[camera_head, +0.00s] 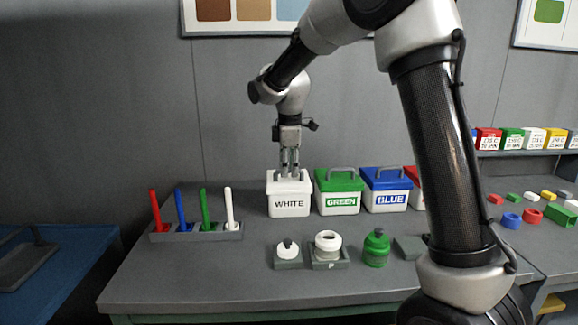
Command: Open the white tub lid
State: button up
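The white tub (289,206) stands on the bench and is labelled WHITE. Its white lid (301,184) sits on it and looks closed. My gripper (289,172) points straight down over the middle of the lid, where the lid's handle is. The fingers look close together at the handle, but they are too small to tell whether they grip it. The handle is mostly hidden by the fingers.
A green tub (338,195) and a blue tub (386,192) stand close on the right, with a red one partly behind my arm. A rack of coloured sticks (197,234) is on the left. A white-capped item (288,250), a white jar (327,245) and a green bottle (376,248) stand in front.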

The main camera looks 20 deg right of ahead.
grip_shut()
jog(key=shift+r, duration=0.1)
